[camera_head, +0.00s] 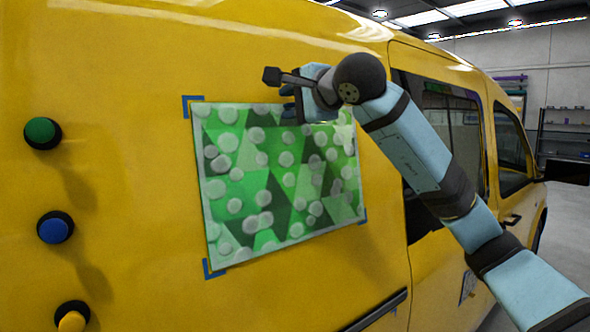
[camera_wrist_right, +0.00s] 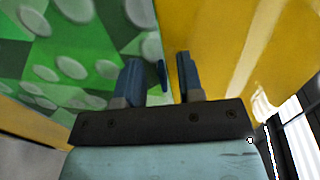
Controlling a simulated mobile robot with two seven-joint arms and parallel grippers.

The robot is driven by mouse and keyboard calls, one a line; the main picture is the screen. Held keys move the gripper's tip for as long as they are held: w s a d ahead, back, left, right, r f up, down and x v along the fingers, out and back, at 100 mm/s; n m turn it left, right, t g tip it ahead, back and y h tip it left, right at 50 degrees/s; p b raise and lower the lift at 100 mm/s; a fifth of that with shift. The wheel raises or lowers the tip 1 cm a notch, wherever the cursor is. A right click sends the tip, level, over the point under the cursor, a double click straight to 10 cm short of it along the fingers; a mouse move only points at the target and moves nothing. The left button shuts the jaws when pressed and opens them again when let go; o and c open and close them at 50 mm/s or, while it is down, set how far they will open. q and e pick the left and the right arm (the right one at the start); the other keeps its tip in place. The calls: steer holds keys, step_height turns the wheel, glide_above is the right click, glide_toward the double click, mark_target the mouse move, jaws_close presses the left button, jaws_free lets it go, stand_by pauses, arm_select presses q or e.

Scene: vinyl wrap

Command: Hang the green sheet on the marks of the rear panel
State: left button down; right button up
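The green sheet (camera_head: 280,175), patterned with triangles and pale grey dots, lies spread against the yellow rear panel (camera_head: 130,150). Blue corner marks show at its upper left (camera_head: 192,105), lower left (camera_head: 212,268) and lower right (camera_head: 363,217). Its upper right corner is partly hidden by my right arm. My right gripper (camera_head: 288,103) is at the sheet's top edge. In the right wrist view, its two blue fingers (camera_wrist_right: 158,80) stand apart, near the edge of the sheet (camera_wrist_right: 70,45). My left gripper is not in view.
Green (camera_head: 41,132), blue (camera_head: 54,228) and yellow (camera_head: 72,320) round buttons stick out from the panel at the left. The van's windows (camera_head: 455,130) lie to the right, behind my right arm. The panel below the sheet is clear down to a dark rail (camera_head: 375,312).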

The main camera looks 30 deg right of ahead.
steer(key=s+d+r+b, duration=0.1)
steer(key=s+r, duration=0.1)
steer(key=s, duration=1.1)
steer(key=shift+s+r, duration=0.2)
